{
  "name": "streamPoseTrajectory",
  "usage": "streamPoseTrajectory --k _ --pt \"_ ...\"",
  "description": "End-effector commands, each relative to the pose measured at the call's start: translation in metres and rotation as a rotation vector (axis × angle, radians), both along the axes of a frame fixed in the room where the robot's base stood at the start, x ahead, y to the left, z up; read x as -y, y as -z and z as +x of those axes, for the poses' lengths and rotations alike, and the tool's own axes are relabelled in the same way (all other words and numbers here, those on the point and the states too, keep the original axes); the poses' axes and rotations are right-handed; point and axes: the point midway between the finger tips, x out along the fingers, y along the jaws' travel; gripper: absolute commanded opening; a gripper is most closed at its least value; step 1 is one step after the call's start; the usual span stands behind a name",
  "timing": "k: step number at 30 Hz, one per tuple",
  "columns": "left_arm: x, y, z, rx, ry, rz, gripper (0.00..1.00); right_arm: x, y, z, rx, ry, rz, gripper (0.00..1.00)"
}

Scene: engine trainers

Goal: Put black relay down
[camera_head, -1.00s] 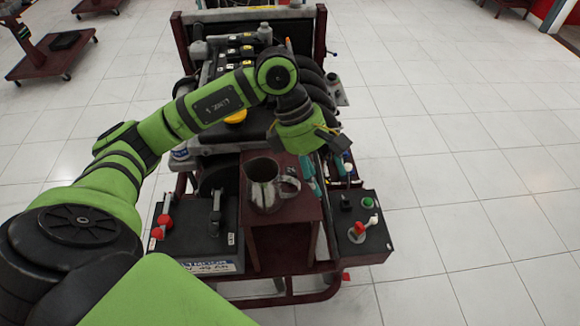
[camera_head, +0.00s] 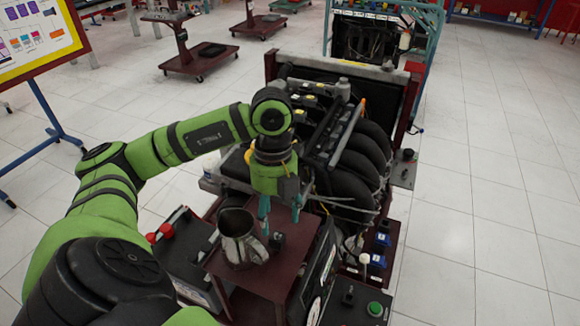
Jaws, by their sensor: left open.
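A small black block that looks like the black relay (camera_head: 277,240) sits on the dark red stand top (camera_head: 287,262), just right of the metal jug (camera_head: 238,238). My left gripper (camera_head: 281,214) points down over the stand, with its teal fingers apart and nothing seen between them. The fingertips are close above and behind the relay; I cannot tell whether they touch it. My right gripper is out of view.
The engine (camera_head: 345,140) with thick black pipes stands behind the stand. A control box with a green button (camera_head: 375,309) is at the lower right. A black battery (camera_head: 185,245) is left of the stand. White floor lies open at right.

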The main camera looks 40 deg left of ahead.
Motion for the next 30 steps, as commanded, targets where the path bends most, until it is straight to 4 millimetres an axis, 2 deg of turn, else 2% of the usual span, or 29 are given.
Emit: streamPoseTrajectory --k 1,3,6,8,15,20,24,28,30 --pt "0.000 0.004 -0.002 -0.007 -0.004 0.005 0.62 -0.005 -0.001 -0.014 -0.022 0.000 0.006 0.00" --pt "0.001 0.011 -0.003 -0.007 -0.004 0.004 0.62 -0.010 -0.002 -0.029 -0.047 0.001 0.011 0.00" --pt "0.004 0.020 -0.005 -0.007 -0.002 0.002 0.62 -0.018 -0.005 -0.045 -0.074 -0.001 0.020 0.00" --pt "0.007 0.027 -0.007 -0.008 0.000 0.001 0.62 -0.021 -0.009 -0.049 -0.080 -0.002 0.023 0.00" --pt "0.014 0.060 -0.011 -0.005 0.000 0.001 0.62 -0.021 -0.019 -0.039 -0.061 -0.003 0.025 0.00" --pt "0.015 0.066 -0.011 -0.001 0.000 0.000 0.62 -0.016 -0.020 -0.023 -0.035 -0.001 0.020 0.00" --pt "0.015 0.066 -0.011 -0.001 0.000 0.000 0.62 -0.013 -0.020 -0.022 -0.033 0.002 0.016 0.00" --pt "0.015 0.066 -0.011 -0.001 0.000 0.000 0.10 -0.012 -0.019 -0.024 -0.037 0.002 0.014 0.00" --pt "0.015 0.066 -0.011 -0.001 0.000 0.000 0.07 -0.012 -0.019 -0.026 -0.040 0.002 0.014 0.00"
